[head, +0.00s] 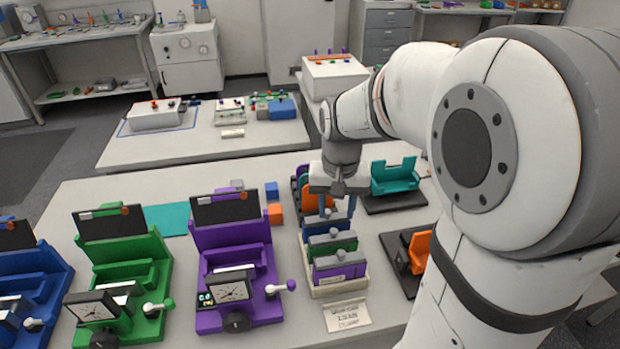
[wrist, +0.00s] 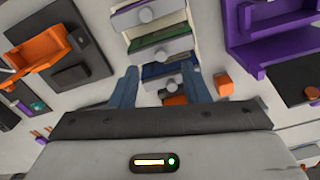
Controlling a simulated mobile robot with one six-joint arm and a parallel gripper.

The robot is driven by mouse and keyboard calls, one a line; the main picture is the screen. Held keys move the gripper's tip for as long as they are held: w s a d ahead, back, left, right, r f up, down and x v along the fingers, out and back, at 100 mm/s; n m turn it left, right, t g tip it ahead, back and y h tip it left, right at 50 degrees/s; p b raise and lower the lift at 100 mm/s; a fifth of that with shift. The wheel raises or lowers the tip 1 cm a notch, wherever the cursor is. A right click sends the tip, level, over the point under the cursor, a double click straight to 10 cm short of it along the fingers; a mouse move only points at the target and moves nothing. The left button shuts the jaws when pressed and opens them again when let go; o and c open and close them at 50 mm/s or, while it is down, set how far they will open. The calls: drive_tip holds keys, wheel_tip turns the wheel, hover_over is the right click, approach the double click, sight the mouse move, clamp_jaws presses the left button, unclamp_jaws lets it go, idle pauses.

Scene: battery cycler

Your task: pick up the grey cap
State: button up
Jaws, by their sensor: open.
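No single thing stands out as the grey cap. Small round grey knobs top the modules in the white rack (head: 333,292): one on the green module (head: 333,231), one on the purple module (head: 339,253). A small grey block (head: 237,185) also lies on the table behind the purple machine. My gripper (head: 337,208) is over the rack, pointing down, its blue fingers apart. In the wrist view the open fingers (wrist: 160,88) frame a grey knob (wrist: 171,86) near the blue and orange modules. I cannot tell whether they touch anything. The gripper partly hides the rear modules.
The purple machine (head: 235,250) stands left of the rack, with a green machine (head: 120,265) beyond. A teal holder (head: 394,178) and an orange holder (head: 420,250) are at the right. A label card (head: 347,315) lies in front.

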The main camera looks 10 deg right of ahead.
sight(334, 231)
drive_tip(key=shift+w, duration=0.45)
drive_tip(key=shift+f, duration=0.35)
wheel_tip(334, 231, down, 7)
drive_tip(key=shift+w+d+f+p, duration=0.1)
drive_tip(key=shift+w+p, duration=0.05)
drive_tip(key=shift+p, duration=0.7)
clamp_jaws()
